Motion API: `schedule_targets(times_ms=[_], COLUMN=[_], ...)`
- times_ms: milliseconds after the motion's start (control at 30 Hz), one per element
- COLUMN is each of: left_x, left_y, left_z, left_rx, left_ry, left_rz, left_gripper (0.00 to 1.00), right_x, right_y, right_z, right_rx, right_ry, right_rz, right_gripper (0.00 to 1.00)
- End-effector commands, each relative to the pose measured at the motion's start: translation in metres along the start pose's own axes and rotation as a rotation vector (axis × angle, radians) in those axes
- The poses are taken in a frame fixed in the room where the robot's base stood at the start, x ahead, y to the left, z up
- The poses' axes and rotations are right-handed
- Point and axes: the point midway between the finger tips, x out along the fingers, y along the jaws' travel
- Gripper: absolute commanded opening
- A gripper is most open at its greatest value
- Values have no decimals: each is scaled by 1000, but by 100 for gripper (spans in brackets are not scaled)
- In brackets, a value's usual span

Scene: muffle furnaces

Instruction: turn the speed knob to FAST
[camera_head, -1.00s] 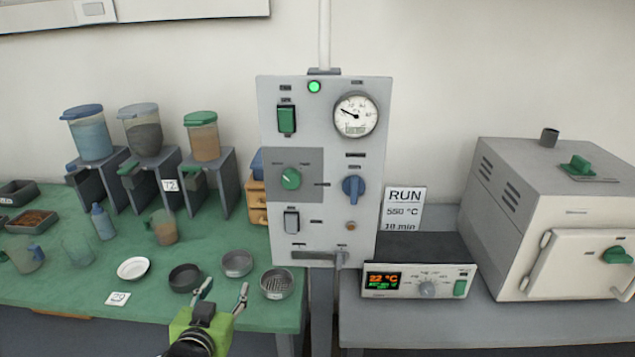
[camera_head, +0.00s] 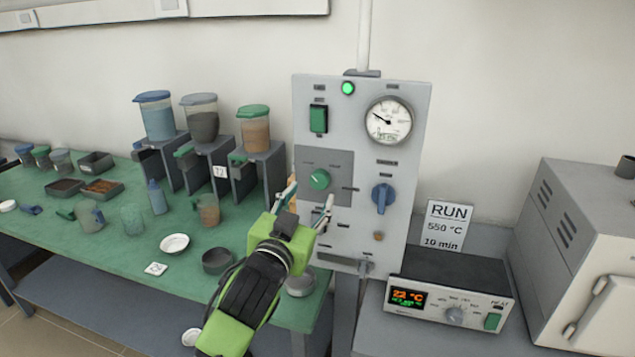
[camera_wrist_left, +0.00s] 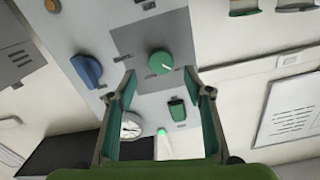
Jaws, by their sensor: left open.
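A round green knob (camera_head: 319,179) sits on a dark grey patch of the upright control panel (camera_head: 342,100), with small labels to either side, too small to read. Its pale mark seems to point up and left. My left gripper (camera_head: 309,197) is open and empty, in front of the panel just below this knob. In the left wrist view, which shows the panel turned over, the green knob (camera_wrist_left: 161,63) lies between the open fingertips (camera_wrist_left: 161,76), with no clear contact. My right gripper is not in view.
A blue knob (camera_head: 382,198) is right of the green one. A green switch (camera_head: 318,118), lit green lamp (camera_head: 348,88) and dial gauge (camera_head: 388,121) sit above. A green bench (camera_head: 110,240) with cups and hoppers is left; a controller (camera_head: 450,290) and furnace (camera_head: 580,250) are right.

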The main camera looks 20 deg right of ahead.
Motion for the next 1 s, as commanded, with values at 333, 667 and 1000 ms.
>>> schedule_targets(times_ms=[333,667,1000], left_x=[48,61,60], left_y=[-1,0,0], left_z=[0,0,0], left_rx=[1,-1,0], left_ry=[-1,0,0], left_rz=[-1,-1,0], left_gripper=[47,47,8], right_x=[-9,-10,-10], right_y=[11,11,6], right_z=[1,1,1], right_rx=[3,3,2], right_ry=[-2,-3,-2], right_rz=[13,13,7], right_gripper=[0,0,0])
